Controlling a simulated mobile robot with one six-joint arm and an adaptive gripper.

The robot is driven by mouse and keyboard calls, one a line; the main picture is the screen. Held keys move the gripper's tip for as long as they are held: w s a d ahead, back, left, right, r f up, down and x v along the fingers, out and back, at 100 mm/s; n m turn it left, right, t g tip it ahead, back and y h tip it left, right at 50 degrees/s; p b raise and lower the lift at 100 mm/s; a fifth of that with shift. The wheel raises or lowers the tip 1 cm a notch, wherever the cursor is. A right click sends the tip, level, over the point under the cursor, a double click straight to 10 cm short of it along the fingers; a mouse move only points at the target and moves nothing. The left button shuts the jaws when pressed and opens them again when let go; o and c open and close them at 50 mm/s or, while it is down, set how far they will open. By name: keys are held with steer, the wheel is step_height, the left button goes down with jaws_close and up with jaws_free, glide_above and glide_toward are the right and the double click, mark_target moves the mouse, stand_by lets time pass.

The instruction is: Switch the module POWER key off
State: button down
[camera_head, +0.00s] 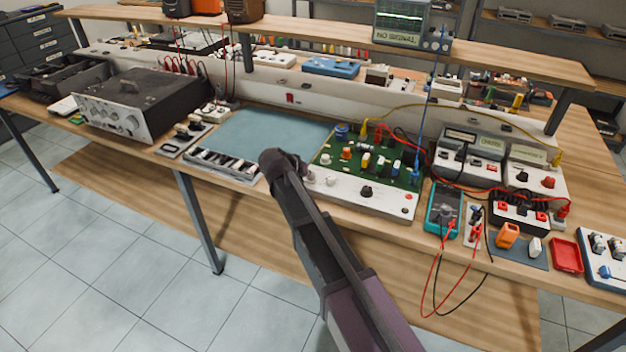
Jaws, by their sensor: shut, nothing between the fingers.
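A module with a green circuit board (378,158) and a sloping white front panel (345,191) stands at the middle of the bench. The panel carries a dark knob (366,192) and small controls at its right end. I cannot read any label, so I cannot tell which control is the POWER key. My gripper (272,158) is at the dark end of my arm, by the module's left end and the blue-grey mat. It is shut and empty. Its fingertips are hard to make out, and I cannot tell if it touches anything. My arm hides part of the panel's left end.
A keyboard-like unit (222,166) lies left of my gripper, before the mat (265,137). A large grey instrument (143,103) stands farther left. A teal multimeter (443,208) with loose leads is right of the module. Red and yellow cables cross behind it.

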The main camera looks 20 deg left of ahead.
steer(key=shift+r, duration=0.2)
steer(key=shift+r+p, duration=0.25)
steer(key=shift+p, duration=0.15)
step_height(320, 180, up, 6)
steer(key=p, duration=0.6)
stand_by(1.7)
